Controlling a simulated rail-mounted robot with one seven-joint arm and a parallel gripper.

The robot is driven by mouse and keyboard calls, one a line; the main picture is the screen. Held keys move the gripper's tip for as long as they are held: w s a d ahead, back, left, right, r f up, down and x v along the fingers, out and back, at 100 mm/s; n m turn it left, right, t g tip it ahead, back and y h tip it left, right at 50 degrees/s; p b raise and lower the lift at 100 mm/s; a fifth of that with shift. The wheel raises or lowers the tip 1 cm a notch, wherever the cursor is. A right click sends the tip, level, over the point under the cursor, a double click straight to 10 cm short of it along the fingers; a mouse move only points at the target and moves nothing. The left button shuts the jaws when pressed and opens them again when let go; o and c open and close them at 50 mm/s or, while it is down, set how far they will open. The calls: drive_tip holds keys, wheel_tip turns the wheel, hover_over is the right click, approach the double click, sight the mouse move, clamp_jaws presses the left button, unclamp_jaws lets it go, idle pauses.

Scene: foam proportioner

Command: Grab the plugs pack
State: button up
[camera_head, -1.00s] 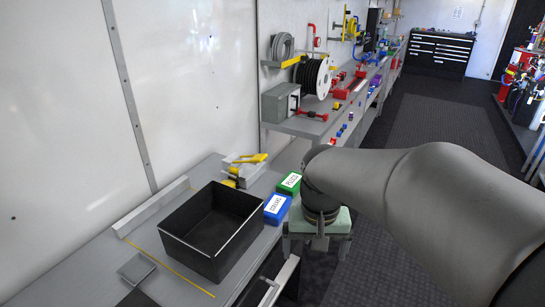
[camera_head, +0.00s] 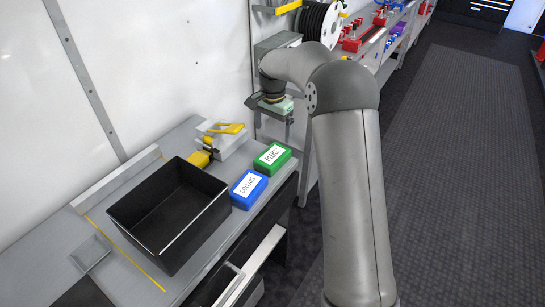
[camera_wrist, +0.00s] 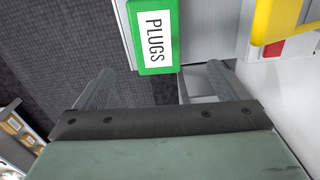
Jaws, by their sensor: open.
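The plugs pack (camera_head: 272,157) is a green box with a white label reading PLUGS. It lies on the grey bench near its front right corner, beside the blue pack. It also shows at the top of the wrist view (camera_wrist: 153,37), beyond the fingers and a little left of the middle. My gripper (camera_head: 277,115) is above and behind the plugs pack in the head view, apart from it. In the wrist view its two fingers (camera_wrist: 158,84) are spread wide with nothing between them. The fingertips are small and partly hidden in the head view.
A blue pack (camera_head: 248,189) with a white label lies left of the plugs pack. A black open bin (camera_head: 170,215) stands left of that. A yellow-handled tool (camera_head: 226,129) sits on a light block behind. A shelf with a cable reel (camera_head: 318,22) stands behind my arm.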

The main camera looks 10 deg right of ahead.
sight(273, 154)
wheel_tip(273, 154, down, 6)
drive_tip(key=shift+r+p, duration=0.15)
drive_tip(key=shift+p, duration=0.25)
drive_tip(key=f+p, duration=0.1)
drive_tip(key=f, duration=0.1)
drive_tip(key=s+f, duration=0.1)
drive_tip(key=f, duration=0.1)
drive_tip(key=shift+a+f+p, duration=0.1)
drive_tip(key=shift+f+p, duration=0.05)
drive_tip(key=shift+p, duration=0.2)
drive_tip(key=shift+f, duration=0.45)
drive_tip(key=c, duration=1.2)
drive_tip(key=shift+o, duration=0.2)
drive_tip(key=shift+r, duration=0.1)
